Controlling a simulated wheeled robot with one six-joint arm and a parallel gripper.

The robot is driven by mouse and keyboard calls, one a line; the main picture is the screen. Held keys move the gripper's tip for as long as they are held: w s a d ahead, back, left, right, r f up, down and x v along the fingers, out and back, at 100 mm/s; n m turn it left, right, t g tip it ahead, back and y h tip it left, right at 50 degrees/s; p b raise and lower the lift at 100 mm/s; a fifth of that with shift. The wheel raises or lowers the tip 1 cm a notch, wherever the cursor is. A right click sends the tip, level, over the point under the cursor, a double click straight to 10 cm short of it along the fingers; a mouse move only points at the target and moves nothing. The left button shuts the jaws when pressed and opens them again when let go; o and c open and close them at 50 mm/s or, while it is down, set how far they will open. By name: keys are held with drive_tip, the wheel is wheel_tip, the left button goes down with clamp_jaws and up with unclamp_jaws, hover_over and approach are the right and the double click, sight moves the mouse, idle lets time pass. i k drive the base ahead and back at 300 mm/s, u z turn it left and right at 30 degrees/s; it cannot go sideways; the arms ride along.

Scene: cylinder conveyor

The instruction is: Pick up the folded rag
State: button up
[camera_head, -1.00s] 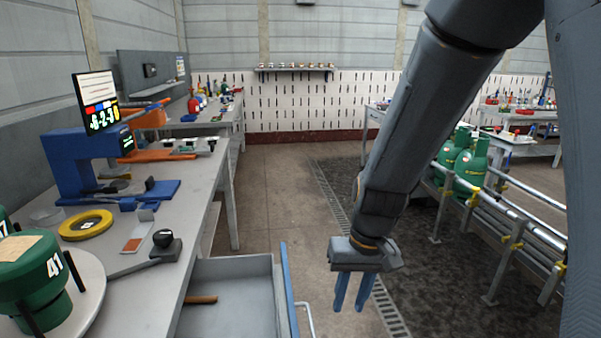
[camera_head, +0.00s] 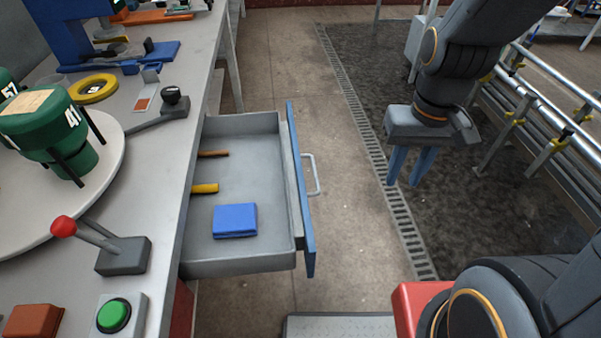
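The folded rag (camera_head: 235,221) is a flat blue rectangle. It lies in the near part of the open grey drawer (camera_head: 258,160), on the drawer floor. My gripper (camera_head: 405,168) hangs to the right of the drawer, above the dark floor mat, with its two blue fingers pointing down. The fingers are a little apart and nothing shows between them. The gripper is well clear of the rag, with the drawer's blue front (camera_head: 300,190) and its handle (camera_head: 312,175) between them.
Two tool handles, one brown (camera_head: 213,153) and one yellow (camera_head: 204,188), lie at the drawer's left. The bench (camera_head: 150,200) carries a red-knobbed lever (camera_head: 64,227), a green button (camera_head: 114,315) and a turntable (camera_head: 100,165) with green cylinders. Conveyor rails (camera_head: 545,100) stand at right.

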sight(239, 219)
drive_tip(key=k, duration=0.4)
drive_tip(key=z, duration=0.75)
drive_tip(key=i, duration=0.8)
drive_tip(key=u, duration=2)
